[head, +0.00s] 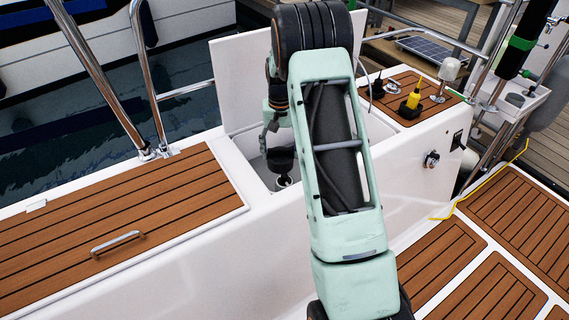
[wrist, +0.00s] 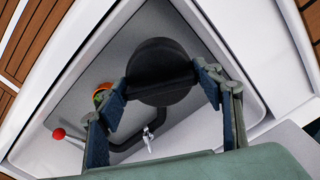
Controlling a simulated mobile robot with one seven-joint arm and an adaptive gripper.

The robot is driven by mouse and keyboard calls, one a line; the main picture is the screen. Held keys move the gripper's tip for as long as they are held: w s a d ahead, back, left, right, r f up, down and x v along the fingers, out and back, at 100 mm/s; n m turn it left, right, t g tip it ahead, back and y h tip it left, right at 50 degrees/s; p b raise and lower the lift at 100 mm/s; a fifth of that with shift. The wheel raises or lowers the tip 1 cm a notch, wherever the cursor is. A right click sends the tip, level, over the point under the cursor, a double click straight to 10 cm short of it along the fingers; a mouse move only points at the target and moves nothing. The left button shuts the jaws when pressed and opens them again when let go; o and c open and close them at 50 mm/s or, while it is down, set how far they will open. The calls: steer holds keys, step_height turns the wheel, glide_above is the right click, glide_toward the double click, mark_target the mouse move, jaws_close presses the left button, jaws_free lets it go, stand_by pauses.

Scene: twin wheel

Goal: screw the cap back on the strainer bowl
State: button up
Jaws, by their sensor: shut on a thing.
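The cap is a round black disc with a raised bar across it; it fills the upper middle of the wrist view (wrist: 165,55). My gripper (wrist: 163,87) is shut on the cap's bar, with one blue-padded finger at each end. In the head view the dark cap (head: 281,157) shows inside the open locker, left of my arm. Just below it is a small part of what looks like the strainer bowl (head: 284,181), dark with a pale rim. The cap hides the bowl in the wrist view. I cannot tell whether cap and bowl touch.
The locker walls (wrist: 245,70) surround my gripper closely. Inside are a red-knobbed lever (wrist: 58,133), an orange and green item (wrist: 102,95), and a black hose with a metal valve handle (wrist: 148,141). The white lid (head: 235,75) stands open behind.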

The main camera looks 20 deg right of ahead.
mark_target(284, 175)
steer(key=f, duration=0.1)
steer(key=d+f, duration=0.1)
steer(key=w+f, duration=0.1)
steer(key=shift+d+f+b, duration=0.3)
steer(key=shift+d+f, duration=0.1)
steer(key=shift+f+b, duration=1.25)
steer(key=shift+f, duration=1.25)
steer(key=shift+f, duration=0.8)
stand_by(0.8)
